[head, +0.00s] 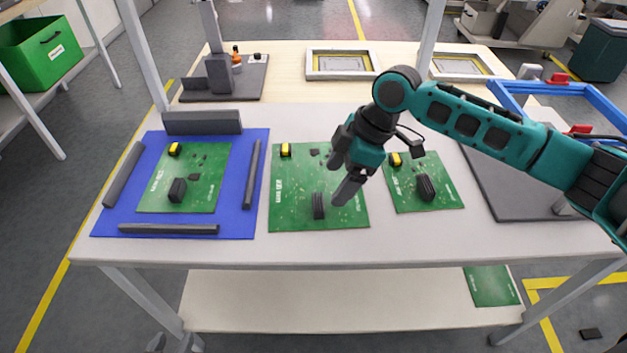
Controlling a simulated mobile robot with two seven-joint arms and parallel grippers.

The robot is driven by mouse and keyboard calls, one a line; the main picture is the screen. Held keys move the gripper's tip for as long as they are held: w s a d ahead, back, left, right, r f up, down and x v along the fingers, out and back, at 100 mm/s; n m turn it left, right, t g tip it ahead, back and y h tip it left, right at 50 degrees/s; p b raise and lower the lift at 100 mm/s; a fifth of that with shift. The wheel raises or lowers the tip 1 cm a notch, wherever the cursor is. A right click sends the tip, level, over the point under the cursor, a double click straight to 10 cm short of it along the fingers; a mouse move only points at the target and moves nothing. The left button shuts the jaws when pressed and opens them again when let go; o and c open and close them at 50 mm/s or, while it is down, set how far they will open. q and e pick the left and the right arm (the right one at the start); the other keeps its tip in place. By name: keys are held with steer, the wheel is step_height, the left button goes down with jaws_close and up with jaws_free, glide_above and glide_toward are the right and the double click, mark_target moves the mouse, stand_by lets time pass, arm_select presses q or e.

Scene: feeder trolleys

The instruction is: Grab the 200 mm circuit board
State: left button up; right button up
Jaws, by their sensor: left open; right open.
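Three green circuit boards lie on the table, each with a yellow part and a black part. The left board (206,195) lies on a blue mat between grey bars. The middle board (290,205) looks the largest and lies flat on the bare tabletop. The right board (440,196) lies just right of it. Their printed labels are too small to read, so I cannot tell which is 200 mm. My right gripper (343,174) is open above the right part of the middle board, partly hiding it. I cannot tell the gap to the board. My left gripper is out of view.
Another green board (491,286) lies on the lower shelf (330,300). Grey bars (202,122) edge the blue mat (243,215). Framed trays (340,64) and a dark stand (218,78) are at the back. A blue frame (570,88) stands at the right. Table posts rise behind.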

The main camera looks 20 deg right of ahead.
mark_target(319, 201)
steer(key=x, duration=0.7)
steer(key=shift+a+b, duration=0.4)
steer(key=shift+w+r, duration=0.1)
steer(key=shift+r, duration=0.05)
steer(key=c, duration=1.5)
